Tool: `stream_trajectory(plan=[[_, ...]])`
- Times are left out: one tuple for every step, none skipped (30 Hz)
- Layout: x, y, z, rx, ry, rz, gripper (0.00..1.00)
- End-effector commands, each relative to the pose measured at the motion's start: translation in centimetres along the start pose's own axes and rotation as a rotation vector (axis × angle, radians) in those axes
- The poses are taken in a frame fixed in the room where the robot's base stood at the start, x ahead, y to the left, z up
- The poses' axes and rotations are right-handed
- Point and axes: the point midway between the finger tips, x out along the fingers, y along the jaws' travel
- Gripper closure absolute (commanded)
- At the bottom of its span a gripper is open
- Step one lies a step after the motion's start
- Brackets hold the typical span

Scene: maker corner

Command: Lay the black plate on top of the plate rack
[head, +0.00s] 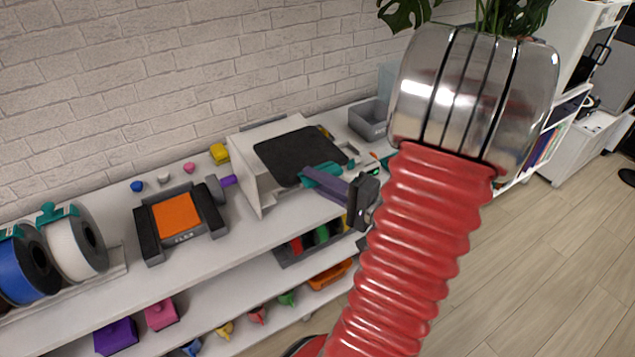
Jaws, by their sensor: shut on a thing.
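The black plate (290,152) is a thin dark square sheet over the top of the white plate rack (249,183). It looks about level. I cannot tell whether it touches the rack or hangs just above it. My gripper (318,174) reaches in from the right and is shut on the plate's near right edge. Its teal fingertips overlap that edge. The plate hides most of the rack's top; the rack's white left side and front show.
An orange-topped printer-like device (175,214) stands left of the rack, with spools (75,243) farther left. A yellow block (220,154) sits behind the rack, left. A grey bin (368,122) stands to its right. The lower shelf holds small coloured objects. A brick wall is behind.

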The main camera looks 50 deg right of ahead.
Motion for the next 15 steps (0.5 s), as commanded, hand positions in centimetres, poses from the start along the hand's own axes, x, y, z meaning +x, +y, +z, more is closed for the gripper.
stream_trajectory(plan=[[0.3,0.0,-0.1,-0.001,-0.003,-0.001,1.0],[0.5,0.0,-0.1,-0.001,-0.003,-0.001,1.0],[0.7,0.0,-0.2,-0.001,-0.003,-0.001,1.0],[0.8,0.0,-0.3,-0.001,-0.003,-0.001,1.0],[1.0,-0.1,-0.3,-0.001,-0.002,-0.001,1.0],[1.2,-0.1,-0.4,-0.001,-0.003,-0.001,1.0],[1.4,-0.1,-0.5,-0.001,-0.003,-0.001,1.0],[1.6,-0.1,-0.5,-0.001,-0.004,-0.001,1.0],[1.8,0.0,-0.5,-0.001,-0.004,-0.001,1.0],[1.9,0.0,-0.6,-0.001,-0.004,-0.001,1.0],[2.1,0.0,-0.7,-0.001,-0.004,-0.001,1.0],[2.3,0.0,-0.8,-0.001,-0.004,-0.001,1.0],[2.5,0.0,-0.8,-0.001,-0.004,0.0,1.0],[2.6,0.0,-0.9,-0.001,-0.004,0.0,1.0],[2.8,0.0,-1.0,-0.001,-0.004,0.0,1.0]])
